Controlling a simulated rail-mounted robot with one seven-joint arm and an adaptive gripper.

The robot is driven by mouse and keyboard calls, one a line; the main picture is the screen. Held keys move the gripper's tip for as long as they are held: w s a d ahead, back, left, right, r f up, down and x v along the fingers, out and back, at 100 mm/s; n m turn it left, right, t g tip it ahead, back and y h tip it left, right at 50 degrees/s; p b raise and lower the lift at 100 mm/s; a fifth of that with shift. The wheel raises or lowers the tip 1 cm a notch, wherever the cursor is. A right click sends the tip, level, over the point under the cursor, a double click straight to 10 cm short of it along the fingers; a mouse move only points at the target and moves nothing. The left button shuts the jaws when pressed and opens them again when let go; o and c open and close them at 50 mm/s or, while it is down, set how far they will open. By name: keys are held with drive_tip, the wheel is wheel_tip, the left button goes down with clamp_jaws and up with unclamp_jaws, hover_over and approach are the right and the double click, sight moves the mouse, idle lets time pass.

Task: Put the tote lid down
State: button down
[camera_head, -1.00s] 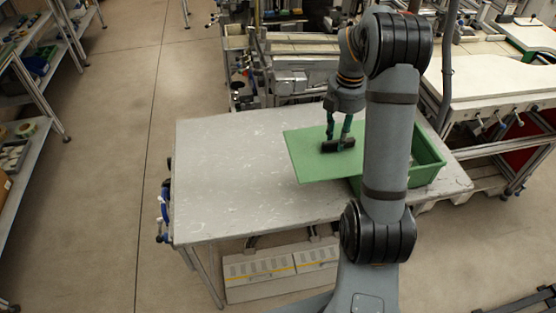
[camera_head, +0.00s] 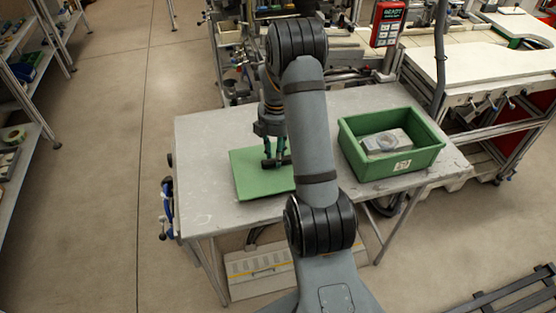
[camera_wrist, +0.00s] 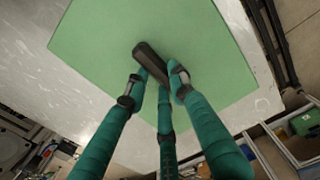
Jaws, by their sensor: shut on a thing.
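The green tote lid (camera_head: 252,184) is a flat panel with a black bar handle, left of the tote over the grey table. The lid fills much of the wrist view (camera_wrist: 120,30). My gripper (camera_head: 276,161) is above the lid with its fingers shut on the black handle (camera_wrist: 153,62); it also shows in the wrist view (camera_wrist: 160,80). I cannot tell whether the lid touches the table. My arm hides the lid's right part in the head view. The green tote (camera_head: 350,143) stands open on the table's right side, apart from the lid.
Inside the tote lies a grey box-like item with a pale ring (camera_head: 385,142). The grey table (camera_head: 205,130) is bare at its left and back. Shelves (camera_head: 40,130) stand at the far left, and a workbench (camera_head: 480,80) with equipment is behind right.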

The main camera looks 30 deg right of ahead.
drive_tip(key=shift+f, duration=1.6)
drive_tip(key=shift+f, duration=0.15)
drive_tip(key=c, duration=1.5)
unclamp_jaws()
drive_tip(key=shift+o, duration=0.2)
wheel_tip(320, 180, up, 12)
drive_tip(key=shift+r, duration=0.2)
